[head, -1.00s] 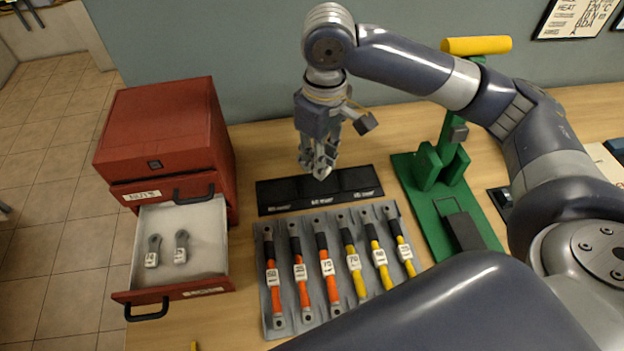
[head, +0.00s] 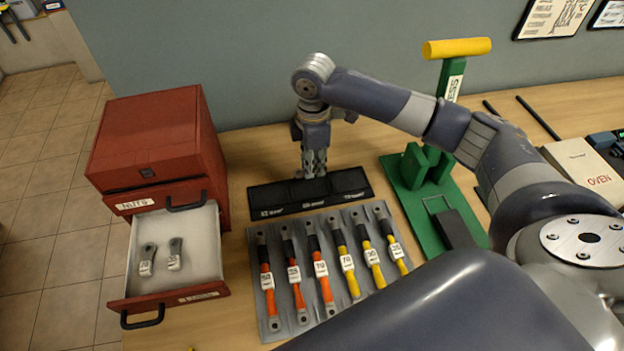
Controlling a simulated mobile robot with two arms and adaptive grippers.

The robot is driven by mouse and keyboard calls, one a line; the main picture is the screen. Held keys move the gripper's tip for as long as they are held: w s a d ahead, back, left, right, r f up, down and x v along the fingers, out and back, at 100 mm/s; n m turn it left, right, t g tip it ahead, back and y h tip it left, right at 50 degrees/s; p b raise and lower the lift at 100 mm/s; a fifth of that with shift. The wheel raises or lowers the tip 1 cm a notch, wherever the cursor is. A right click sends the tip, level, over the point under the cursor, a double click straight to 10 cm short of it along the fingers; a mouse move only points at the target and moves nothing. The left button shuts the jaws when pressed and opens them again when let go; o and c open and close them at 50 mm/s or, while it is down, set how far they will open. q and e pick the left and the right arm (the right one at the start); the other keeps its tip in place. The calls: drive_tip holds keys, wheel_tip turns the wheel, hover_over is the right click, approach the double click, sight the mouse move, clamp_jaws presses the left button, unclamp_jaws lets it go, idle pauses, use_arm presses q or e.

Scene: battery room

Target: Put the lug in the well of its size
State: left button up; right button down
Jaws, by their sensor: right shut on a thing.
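My right gripper (head: 314,168) points down over the back edge of the black tray (head: 258,197), near its middle well. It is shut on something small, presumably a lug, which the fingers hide. The tray has three wells side by side, each with a label on its front edge too small to read. Two grey lugs with white tags, a left one (head: 147,259) and a right one (head: 174,254), lie in the open drawer (head: 205,235). My left gripper is not in view.
A red cabinet (head: 150,135) stands at left, its lower drawer pulled out. A grey rack (head: 262,325) of several orange and yellow tagged cables lies in front of the tray. A green press (head: 412,200) with a yellow handle stands close to the tray's right.

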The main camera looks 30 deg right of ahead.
sight(313, 187)
drive_tip(key=shift+f+p, duration=0.45)
drive_tip(key=shift+f, duration=2.65)
drive_tip(key=shift+f, duration=0.1)
drive_tip(key=c, duration=1.8)
unclamp_jaws()
wheel_tip(313, 187, up, 12)
drive_tip(key=shift+r+b, duration=0.15)
drive_tip(key=shift+b, duration=0.6)
